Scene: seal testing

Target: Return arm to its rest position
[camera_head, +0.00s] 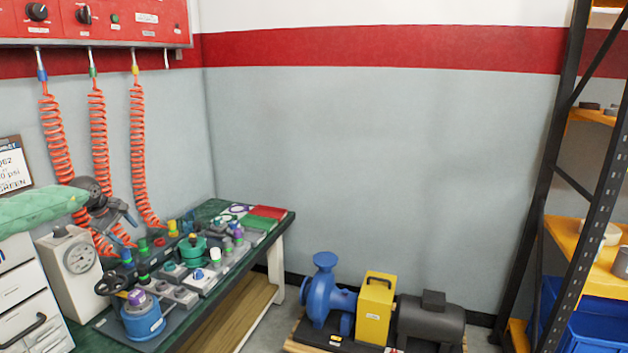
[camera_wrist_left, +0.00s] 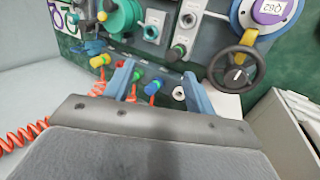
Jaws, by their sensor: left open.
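My left arm (camera_head: 40,207), in a green sleeve, comes in from the left edge of the head view. Its gripper (camera_head: 131,228) is over the left part of the bench, in front of the orange coiled hoses. In the left wrist view the gripper (camera_wrist_left: 160,85) has its two blue fingers spread apart with nothing held between them. Beyond the fingers are coloured fittings and a black handwheel (camera_wrist_left: 237,70) on the bench. My right gripper shows in neither view.
The green-topped bench (camera_head: 285,222) holds a test rig with several valves and a gauge box (camera_head: 78,262). Orange coiled hoses (camera_head: 138,150) hang from a red panel (camera_head: 120,20). A blue pump (camera_head: 325,295) stands on the floor, with a shelf rack (camera_head: 560,170) at right.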

